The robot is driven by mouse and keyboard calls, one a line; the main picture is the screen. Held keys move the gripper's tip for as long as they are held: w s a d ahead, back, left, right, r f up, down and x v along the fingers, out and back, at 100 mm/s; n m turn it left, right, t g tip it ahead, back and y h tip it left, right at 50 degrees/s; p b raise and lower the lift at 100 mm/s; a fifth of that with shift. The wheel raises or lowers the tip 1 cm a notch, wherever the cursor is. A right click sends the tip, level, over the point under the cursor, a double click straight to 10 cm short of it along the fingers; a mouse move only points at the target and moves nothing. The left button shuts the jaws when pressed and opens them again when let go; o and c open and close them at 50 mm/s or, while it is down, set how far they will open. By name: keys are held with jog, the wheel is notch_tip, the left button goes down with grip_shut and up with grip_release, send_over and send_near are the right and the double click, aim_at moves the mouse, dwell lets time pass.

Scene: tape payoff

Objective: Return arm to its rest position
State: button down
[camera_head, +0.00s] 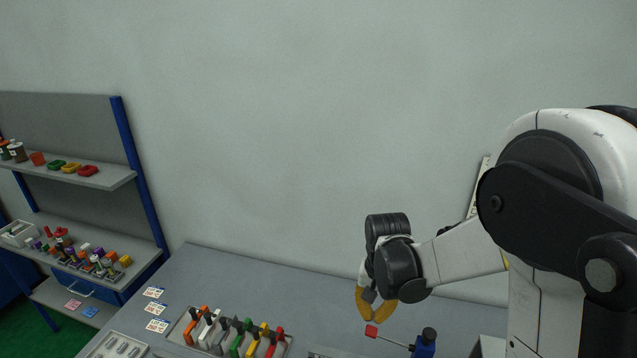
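My arm comes in from the right, and my gripper (373,316) hangs over the grey workbench (240,272) near its back. Its two orange fingers point down, and a small dark grey piece shows between them, which may be part of the gripper. I cannot tell whether the fingers are open or shut. The rod runs right to a blue stand with a black knob (425,343). Whether the fingertips touch the red end is unclear.
A tray (183,323) of coloured tools or clips stands on the bench at front centre-left. Several printed cards (157,326) lie left of it, beside a pale tray (113,345). A shelf rack (130,150) with small parts stands at left. The bench's back middle is clear.

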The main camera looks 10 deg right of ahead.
jog(key=s+t+b, duration=0.1)
jog(key=b, duration=0.2)
jog(key=s+f+n+t+b, duration=0.2)
jog(key=s+b, duration=0.4)
jog(key=b, duration=0.3)
jog(key=s+f+n+t+b, duration=0.2)
jog(key=s+f+t+b, duration=0.1)
jog(key=s+b, duration=0.4)
jog(key=t+b, duration=0.1)
jog(key=b, duration=0.2)
jog(key=shift+f, duration=0.35)
